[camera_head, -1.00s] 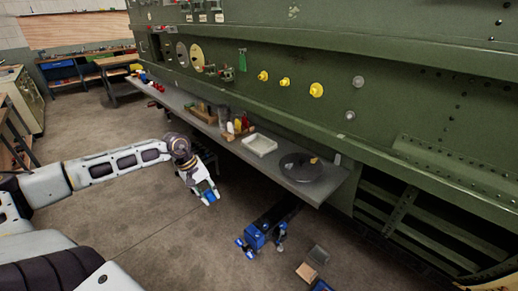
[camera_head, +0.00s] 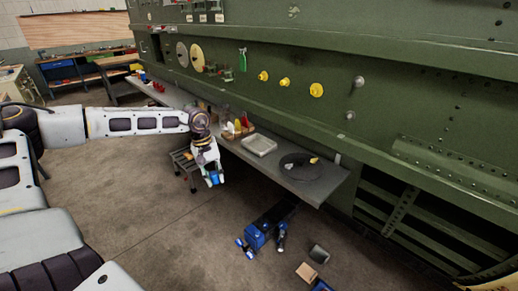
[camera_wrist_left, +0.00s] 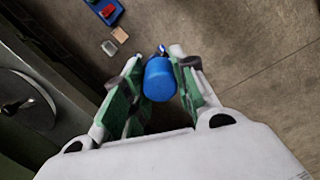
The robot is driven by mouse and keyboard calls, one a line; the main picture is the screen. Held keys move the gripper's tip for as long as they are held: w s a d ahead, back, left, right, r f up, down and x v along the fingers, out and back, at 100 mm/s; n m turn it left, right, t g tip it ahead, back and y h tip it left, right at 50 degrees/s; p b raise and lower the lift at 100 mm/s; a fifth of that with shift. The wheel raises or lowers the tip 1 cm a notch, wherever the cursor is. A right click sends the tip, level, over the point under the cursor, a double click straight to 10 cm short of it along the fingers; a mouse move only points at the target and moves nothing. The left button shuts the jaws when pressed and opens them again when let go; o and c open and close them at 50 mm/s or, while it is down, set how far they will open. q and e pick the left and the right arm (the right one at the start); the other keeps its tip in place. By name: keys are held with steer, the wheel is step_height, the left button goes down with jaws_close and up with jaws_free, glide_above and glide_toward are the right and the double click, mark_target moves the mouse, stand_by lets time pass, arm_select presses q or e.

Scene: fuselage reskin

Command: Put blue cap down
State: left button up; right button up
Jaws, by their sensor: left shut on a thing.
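The blue cap (camera_wrist_left: 159,80) sits between the two green-lined fingers of my left gripper in the left wrist view. My left gripper (camera_head: 214,178) is shut on it; only a small bit of blue shows at the fingertips in the head view. The gripper points down in front of the grey shelf (camera_head: 318,187) and holds the cap over the floor, clear of the shelf edge. My right gripper is not in view.
On the shelf stand a white tray (camera_head: 260,145), a dark round dish (camera_head: 299,166) and several bottles. A blue jack (camera_head: 257,236) and small boxes (camera_head: 307,272) are on the floor. The green fuselage (camera_head: 430,100) with yellow caps (camera_head: 316,90) rises behind.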

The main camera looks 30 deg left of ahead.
arm_select(q)
steer(key=w+d+r+m+y, duration=0.1)
steer(key=w+d+r, duration=0.1)
steer(key=r, duration=0.3)
steer(key=shift+w+m+g+y, duration=0.3)
steer(key=shift+w+m, duration=0.1)
steer(key=shift+w, duration=0.3)
steer(key=shift+d+r, duration=0.1)
steer(key=shift+d, duration=0.05)
